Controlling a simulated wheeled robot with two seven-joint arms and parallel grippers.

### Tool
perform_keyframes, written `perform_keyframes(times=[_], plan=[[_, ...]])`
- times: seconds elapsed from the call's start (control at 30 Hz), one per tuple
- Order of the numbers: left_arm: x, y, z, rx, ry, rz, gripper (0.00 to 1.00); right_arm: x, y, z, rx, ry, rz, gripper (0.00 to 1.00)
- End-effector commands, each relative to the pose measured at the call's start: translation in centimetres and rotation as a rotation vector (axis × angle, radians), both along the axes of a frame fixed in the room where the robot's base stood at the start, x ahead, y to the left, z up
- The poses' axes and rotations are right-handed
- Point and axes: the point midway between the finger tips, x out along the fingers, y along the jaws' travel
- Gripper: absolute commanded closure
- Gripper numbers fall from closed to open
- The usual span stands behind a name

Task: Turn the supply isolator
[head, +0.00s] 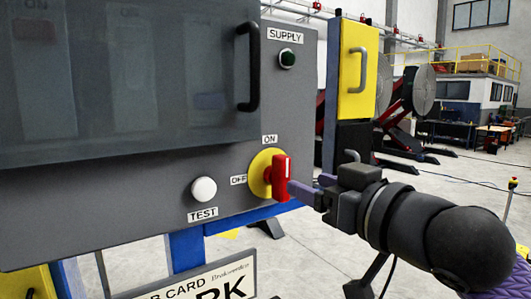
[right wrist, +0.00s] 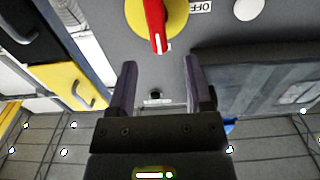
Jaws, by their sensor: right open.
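The supply isolator has a red handle (head: 281,177) on a yellow disc (head: 259,171), low on the right of the grey panel. The handle stands about upright, its end toward the ON label (head: 270,139); the OFF label (head: 238,180) is to its left. In the right wrist view, which is upside down, the red handle (right wrist: 157,25) points down the picture. My right gripper (head: 311,187) is open and empty, just right of the handle in the head view. In the wrist view its fingertips (right wrist: 161,64) are apart and the handle lies beyond the gap, not between them. My left gripper is out of view.
A white TEST button (head: 204,190) is left of the isolator. A dark green lamp (head: 288,59) sits under the SUPPLY label. A dark door with a black handle (head: 249,67) covers the upper left. A yellow box (head: 358,70) stands right of the panel. Open floor lies at right.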

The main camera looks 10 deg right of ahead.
Motion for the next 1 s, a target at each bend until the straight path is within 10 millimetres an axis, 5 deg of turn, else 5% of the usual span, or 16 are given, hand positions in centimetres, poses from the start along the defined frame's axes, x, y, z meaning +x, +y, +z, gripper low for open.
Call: perform_keyframes(times=[0.3,0.7,1.0], plan=[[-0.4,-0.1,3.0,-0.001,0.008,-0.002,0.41,6.4,2.3,0.3,0.003,0.001,0.001,0.35],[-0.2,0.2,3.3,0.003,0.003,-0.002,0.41,7.6,2.8,-0.1,-0.001,0.0,0.0,0.35],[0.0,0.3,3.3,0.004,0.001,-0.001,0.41,7.6,2.7,-0.1,-0.001,0.0,0.0,0.97]])
